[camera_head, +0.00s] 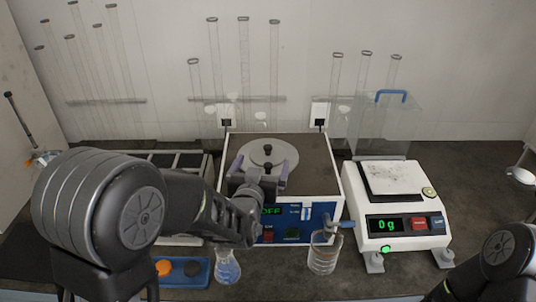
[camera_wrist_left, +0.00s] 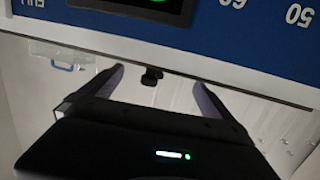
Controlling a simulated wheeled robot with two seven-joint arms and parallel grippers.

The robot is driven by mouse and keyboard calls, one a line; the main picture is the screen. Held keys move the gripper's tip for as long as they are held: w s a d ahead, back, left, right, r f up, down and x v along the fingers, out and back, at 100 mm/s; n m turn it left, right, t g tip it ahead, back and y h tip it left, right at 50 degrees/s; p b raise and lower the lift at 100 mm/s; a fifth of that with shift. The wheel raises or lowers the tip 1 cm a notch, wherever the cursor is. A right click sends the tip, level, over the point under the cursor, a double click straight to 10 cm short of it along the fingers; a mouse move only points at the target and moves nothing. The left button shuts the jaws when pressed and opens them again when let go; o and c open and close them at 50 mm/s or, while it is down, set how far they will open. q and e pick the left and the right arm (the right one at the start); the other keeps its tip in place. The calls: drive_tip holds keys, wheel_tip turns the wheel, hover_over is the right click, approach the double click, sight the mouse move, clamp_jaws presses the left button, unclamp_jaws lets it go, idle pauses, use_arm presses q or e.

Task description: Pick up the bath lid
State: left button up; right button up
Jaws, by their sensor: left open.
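The bath lid (camera_head: 262,146) is a round grey disc on top of the water bath (camera_head: 315,160), a box with a blue front and a green "OFF" display. Small black knobs stand at the lid's middle and nearer its front. My left gripper (camera_head: 264,164) is over the bath, its two purple fingers apart on either side of the lid in the head view. In the left wrist view a small black knob (camera_wrist_left: 151,77) shows between the open fingers (camera_wrist_left: 157,76), with nothing visibly gripped. Contact with the lid cannot be told. My right gripper is out of view.
A balance (camera_head: 393,200) reading 0 g stands right of the bath. A beaker (camera_head: 324,253) and a flask (camera_head: 228,267) stand in front, near a blue tray (camera_head: 180,279) with round pieces. A clear box (camera_head: 388,123) with a blue handle stands behind the balance.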

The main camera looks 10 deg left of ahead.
sight(268, 152)
use_arm(q)
drive_tip(key=shift+w, duration=0.3)
drive_tip(key=w, duration=0.1)
drive_tip(key=w+p, duration=0.1)
drive_tip(key=w, duration=0.2)
drive_tip(key=shift+w+a+f+p, duration=0.1)
drive_tip(key=shift+w+f+p, duration=0.1)
drive_tip(key=shift+f+p, duration=0.1)
drive_tip(key=shift+w, duration=0.4)
drive_tip(key=shift+c, duration=0.3)
drive_tip(key=c, duration=1)
wheel_tip(268, 152, up, 10)
drive_tip(key=shift+f, duration=0.1)
